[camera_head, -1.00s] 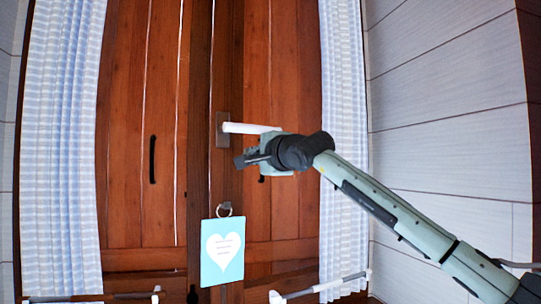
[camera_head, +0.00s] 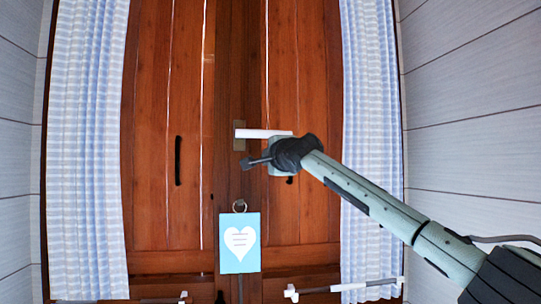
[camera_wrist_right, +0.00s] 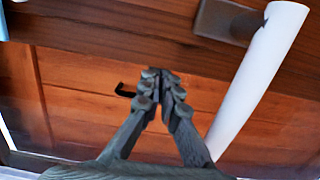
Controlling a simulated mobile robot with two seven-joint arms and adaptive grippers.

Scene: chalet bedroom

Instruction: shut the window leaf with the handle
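The wooden window leaf (camera_head: 228,95) fills the middle of the head view, and its dark frame bar crosses the right wrist view (camera_wrist_right: 130,50). Its white handle (camera_head: 264,133) points sideways to the right from a metal plate; the handle also shows in the wrist view (camera_wrist_right: 258,80). My right gripper (camera_head: 250,163) is just below the handle in the head view. Its fingertips (camera_wrist_right: 161,85) are together with nothing visible between them, and the handle lies beside them, outside the fingers. Whether the gripper touches the leaf I cannot tell. My left gripper is not in view.
A blue card with a white heart (camera_head: 240,243) hangs from a ring below the handle. Striped curtains hang at the left (camera_head: 92,150) and right (camera_head: 368,130). White-ended bars (camera_head: 340,288) stick out low down. Pale walls stand on both sides.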

